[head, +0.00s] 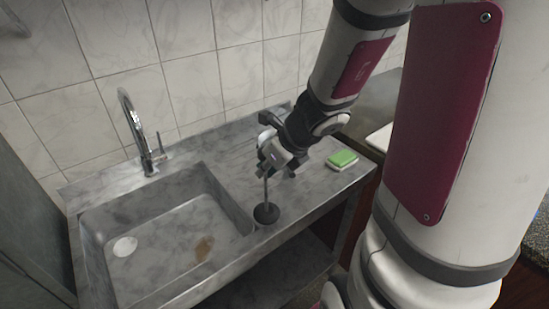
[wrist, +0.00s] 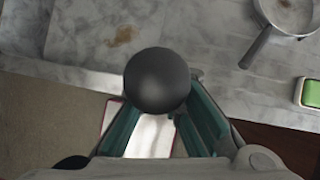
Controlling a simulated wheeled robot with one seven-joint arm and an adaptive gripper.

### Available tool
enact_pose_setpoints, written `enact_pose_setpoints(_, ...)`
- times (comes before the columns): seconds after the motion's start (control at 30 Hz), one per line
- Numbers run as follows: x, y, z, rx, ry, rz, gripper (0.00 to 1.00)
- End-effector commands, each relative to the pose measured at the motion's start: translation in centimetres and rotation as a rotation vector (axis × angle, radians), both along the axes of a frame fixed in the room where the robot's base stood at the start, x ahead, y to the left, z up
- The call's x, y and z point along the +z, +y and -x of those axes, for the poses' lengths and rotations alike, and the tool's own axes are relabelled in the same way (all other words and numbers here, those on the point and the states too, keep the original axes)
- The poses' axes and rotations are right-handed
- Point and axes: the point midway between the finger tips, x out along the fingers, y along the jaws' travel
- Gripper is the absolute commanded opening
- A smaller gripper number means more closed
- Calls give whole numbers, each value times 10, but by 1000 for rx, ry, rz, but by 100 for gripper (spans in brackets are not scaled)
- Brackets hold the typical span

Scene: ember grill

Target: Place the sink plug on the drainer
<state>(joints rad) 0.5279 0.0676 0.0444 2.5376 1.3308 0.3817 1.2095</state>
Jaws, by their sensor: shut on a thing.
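The sink plug looks dark and rounded in the head view (head: 266,214) and in the wrist view (wrist: 157,80). My gripper (head: 277,170) is shut on it; the wrist view shows it between the teal fingers, covering their tips. A thin grey rod shows between gripper and plug in the head view; I cannot tell whether it is the plug's stem or a pan handle behind. The drainer (head: 308,179) is the flat marbled surface right of the basin. In the head view the plug overlaps its front left part. Whether it touches the surface is unclear.
The basin (head: 165,240) lies left, with a chrome tap (head: 133,130) behind. A green sponge (head: 343,158) lies at the drainer's right end. A grey pan (wrist: 288,15) with a handle lies on the surface.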

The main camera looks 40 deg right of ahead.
Motion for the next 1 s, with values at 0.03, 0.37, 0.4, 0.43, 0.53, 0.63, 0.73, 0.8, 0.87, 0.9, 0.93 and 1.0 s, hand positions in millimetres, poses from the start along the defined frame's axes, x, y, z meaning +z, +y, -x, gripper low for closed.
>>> enact_pose_setpoints(0.03,-1,-9,-7,-3,-1,-1,0)
enact_pose_setpoints(0.37,-7,-64,-46,-1,0,0,0)
enact_pose_setpoints(0.4,-8,-70,-50,-1,-1,0,0)
enact_pose_setpoints(0.43,-8,-73,-53,-1,-1,0,0)
enact_pose_setpoints(0.53,-9,-82,-60,-1,-1,-1,0)
enact_pose_setpoints(0.63,-10,-85,-62,1,-1,0,0)
enact_pose_setpoints(0.73,-13,-86,-64,0,-1,0,0)
enact_pose_setpoints(0.8,-18,-86,-65,-2,-1,0,0)
enact_pose_setpoints(0.87,-25,-86,-65,-3,-1,-1,0)
enact_pose_setpoints(0.9,-29,-85,-66,-2,-1,0,0)
enact_pose_setpoints(0.93,-32,-85,-66,-2,-1,0,0)
enact_pose_setpoints(1.0,-39,-85,-66,-2,-1,0,0)
